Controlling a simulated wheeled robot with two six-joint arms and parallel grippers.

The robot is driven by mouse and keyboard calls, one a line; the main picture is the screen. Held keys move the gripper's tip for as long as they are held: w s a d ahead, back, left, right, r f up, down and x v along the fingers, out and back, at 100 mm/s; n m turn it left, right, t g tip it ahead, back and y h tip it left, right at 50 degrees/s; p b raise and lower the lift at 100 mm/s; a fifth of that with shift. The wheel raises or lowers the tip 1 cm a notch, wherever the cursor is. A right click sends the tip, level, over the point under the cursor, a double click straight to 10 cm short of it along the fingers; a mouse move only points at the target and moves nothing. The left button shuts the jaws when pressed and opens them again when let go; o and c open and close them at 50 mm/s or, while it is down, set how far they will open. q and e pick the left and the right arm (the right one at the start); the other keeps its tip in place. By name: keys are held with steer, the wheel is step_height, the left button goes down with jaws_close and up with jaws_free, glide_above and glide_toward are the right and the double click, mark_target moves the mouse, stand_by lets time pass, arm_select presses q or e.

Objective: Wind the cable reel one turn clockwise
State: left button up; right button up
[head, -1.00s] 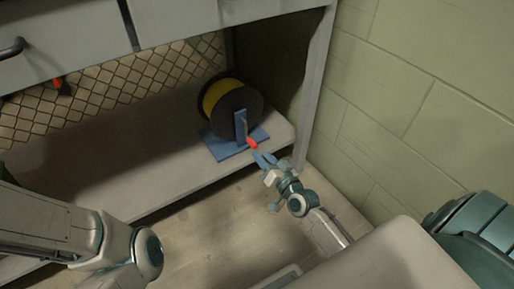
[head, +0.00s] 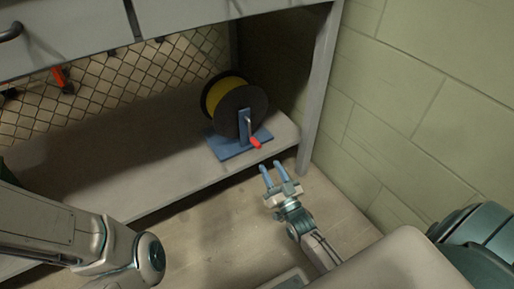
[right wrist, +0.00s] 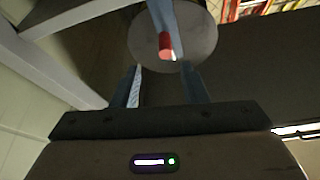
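The cable reel (head: 232,103) has black flanges and yellow cable and stands on a blue base (head: 226,149) on the lower shelf. Its red crank handle (head: 255,143) hangs at the lower right of the blue upright. My right gripper (head: 271,169) is open and empty, below and in front of the handle, apart from it. In the right wrist view the red handle (right wrist: 166,41) shows beyond and between the open fingers (right wrist: 163,85), against the reel's disc. My left arm comes in at the lower left of the head view; its gripper is not visible.
The reel sits on the shelf (head: 150,165) under grey drawers (head: 190,15), with a bench leg (head: 318,95) to its right and a block wall (head: 430,90) beyond. Wire mesh (head: 130,75) is behind. The floor in front of the shelf is clear.

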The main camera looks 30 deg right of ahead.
mark_target(256, 141)
steer(key=shift+n+y, duration=0.4)
steer(key=b+x, duration=0.1)
steer(key=x, duration=0.2)
steer(key=b+x, duration=0.2)
steer(key=x, duration=0.1)
steer(key=b+x, duration=0.1)
steer(key=x, duration=0.2)
steer(key=shift+w+a+r+b, duration=0.15)
steer(key=shift+w+a+b, duration=0.1)
steer(key=shift+w+b, duration=0.1)
steer(key=shift+w+r, duration=0.2)
steer(key=shift+w, duration=0.1)
steer(key=shift+c, duration=0.4)
jaws_close()
